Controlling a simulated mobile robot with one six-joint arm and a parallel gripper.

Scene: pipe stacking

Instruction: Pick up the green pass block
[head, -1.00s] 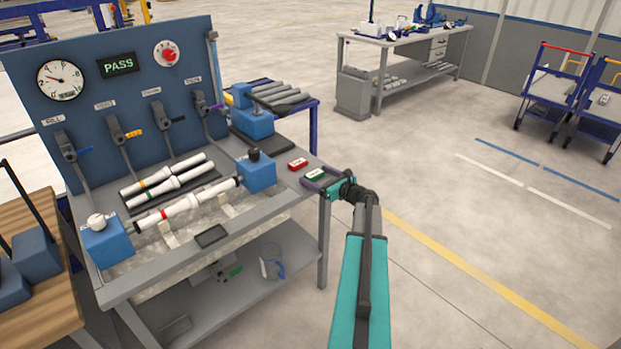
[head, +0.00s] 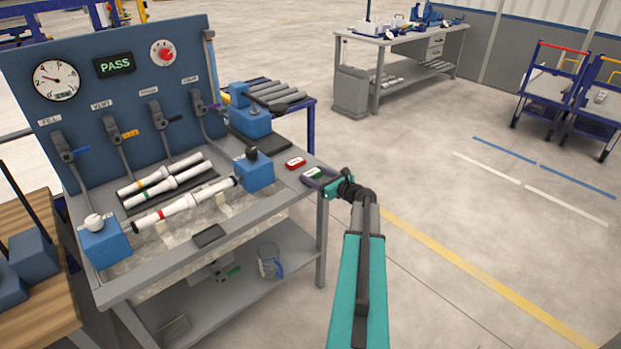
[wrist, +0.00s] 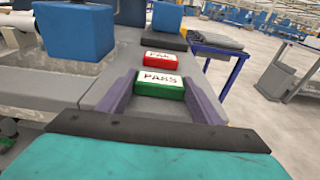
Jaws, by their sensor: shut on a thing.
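The green pass block (wrist: 160,87) has a white top label reading PASS. In the wrist view it sits between the two purple fingers of my gripper (wrist: 160,95), which is shut on it. In the head view the block (head: 313,174) is small at the right end of the grey bench, with my gripper (head: 318,178) around it. I cannot tell whether the block touches the bench top. The red block (wrist: 160,59), with a white label, lies just beyond it; it also shows in the head view (head: 295,163).
The bench (head: 283,196) holds a blue clamp block (head: 255,173) left of the red block and white pipes (head: 184,210) further left. A blue panel (head: 130,95) with a PASS display (head: 114,65) stands behind. The floor to the right is open.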

